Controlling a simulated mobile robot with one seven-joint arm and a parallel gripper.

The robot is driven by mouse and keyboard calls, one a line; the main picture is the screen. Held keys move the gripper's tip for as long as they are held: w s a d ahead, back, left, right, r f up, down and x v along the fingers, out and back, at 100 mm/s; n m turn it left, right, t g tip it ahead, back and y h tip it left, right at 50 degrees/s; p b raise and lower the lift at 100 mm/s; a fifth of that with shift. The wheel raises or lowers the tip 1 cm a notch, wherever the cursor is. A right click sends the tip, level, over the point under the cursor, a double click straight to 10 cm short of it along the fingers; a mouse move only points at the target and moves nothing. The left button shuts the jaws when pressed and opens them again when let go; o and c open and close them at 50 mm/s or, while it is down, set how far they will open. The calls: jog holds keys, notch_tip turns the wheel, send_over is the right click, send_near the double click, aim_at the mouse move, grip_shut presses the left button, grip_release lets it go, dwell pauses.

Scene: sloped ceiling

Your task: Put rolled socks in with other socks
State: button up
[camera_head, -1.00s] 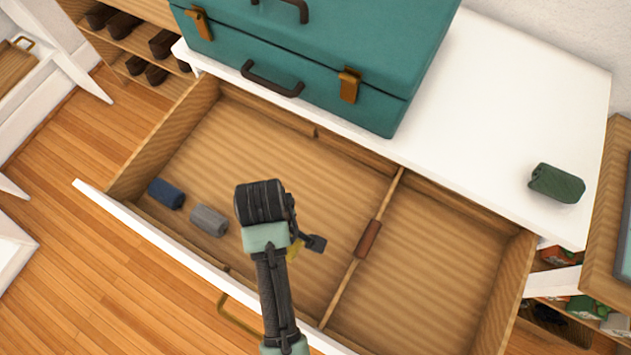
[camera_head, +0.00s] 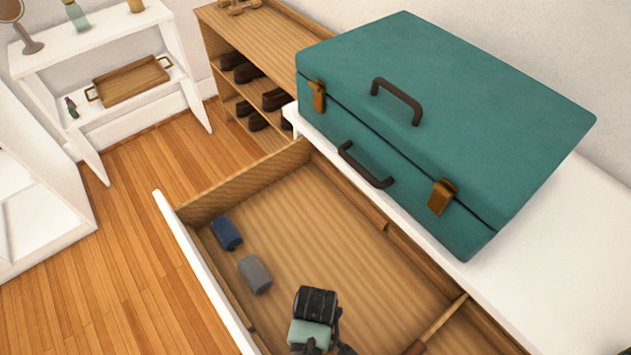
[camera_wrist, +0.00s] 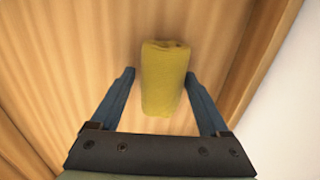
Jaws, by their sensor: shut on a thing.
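My gripper (camera_wrist: 160,76) is shut on a yellow rolled pair of socks (camera_wrist: 164,92), which sits between its two fingers in the wrist view. In the head view my wrist (camera_head: 314,318) is over the open drawer (camera_head: 340,240), and it hides the yellow socks. A blue rolled pair (camera_head: 226,232) and a grey rolled pair (camera_head: 254,274) lie on the drawer floor near its front left corner, left of my gripper. I cannot tell whether the yellow socks touch the drawer floor.
A wooden divider (camera_head: 440,322) splits the drawer. A large teal suitcase (camera_head: 440,110) stands on the white dresser top (camera_head: 570,240) behind it. A shoe rack (camera_head: 250,50) and a white shelf with a tray (camera_head: 130,82) stand at the back left.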

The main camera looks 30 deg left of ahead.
jog(key=shift+f, duration=0.1)
jog(key=o, duration=1.2)
